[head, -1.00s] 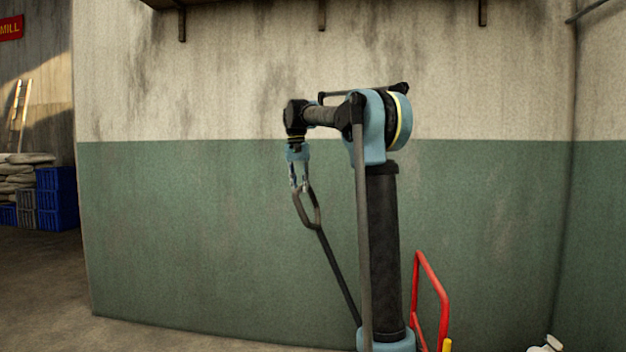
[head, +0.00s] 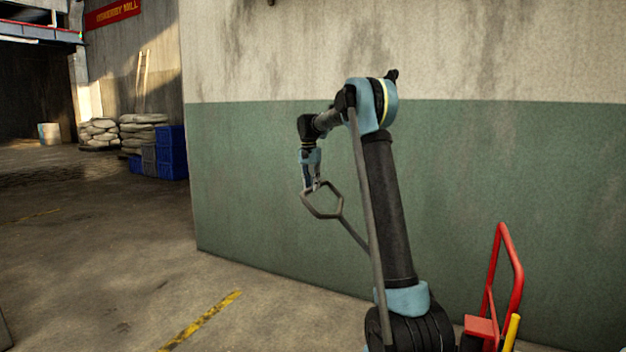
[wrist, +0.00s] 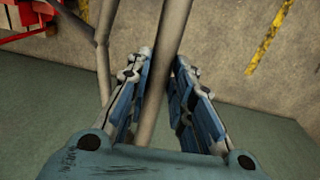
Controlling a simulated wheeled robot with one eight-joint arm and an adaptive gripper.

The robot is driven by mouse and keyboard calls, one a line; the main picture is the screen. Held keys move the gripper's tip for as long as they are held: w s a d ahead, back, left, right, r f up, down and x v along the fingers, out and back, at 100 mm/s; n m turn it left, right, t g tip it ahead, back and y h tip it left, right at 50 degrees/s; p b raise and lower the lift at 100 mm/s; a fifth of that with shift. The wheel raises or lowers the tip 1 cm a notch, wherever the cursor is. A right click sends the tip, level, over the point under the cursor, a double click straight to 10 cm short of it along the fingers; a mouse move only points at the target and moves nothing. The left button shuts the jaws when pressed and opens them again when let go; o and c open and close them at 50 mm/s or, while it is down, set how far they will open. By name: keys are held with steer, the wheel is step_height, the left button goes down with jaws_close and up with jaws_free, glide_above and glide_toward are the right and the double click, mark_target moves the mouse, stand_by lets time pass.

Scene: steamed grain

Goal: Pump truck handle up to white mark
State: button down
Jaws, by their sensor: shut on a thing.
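The truck handle is a dark grey bar ending in a hexagonal loop (head: 338,205), in the middle of the head view. My gripper (head: 314,187) hangs from above and is shut on the upper left side of the loop. The handle's shaft slants down to the right and passes behind my arm, which hides its lower end. In the wrist view the handle bar (wrist: 163,70) runs between the two fingers of my gripper (wrist: 163,62). The truck's body and a white mark cannot be made out.
A red hand truck (head: 516,270) stands at the right by the green and cream wall (head: 480,160). Blue crates (head: 172,153) and stacked sacks (head: 100,134) are at the back left. The floor at left is open, with a yellow line (head: 203,318).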

steer(key=shift+w+a+f, duration=0.35)
steer(key=shift+a+f, duration=0.2)
steer(key=shift+a, duration=0.1)
steer(key=c, duration=1.4)
jaws_free()
steer(key=shift+s+r, duration=0.1)
steer(key=r, duration=1.1)
steer(key=shift+w+a+r, duration=0.25)
steer(key=shift+a+r, duration=0.05)
steer(key=shift+r, duration=0.05)
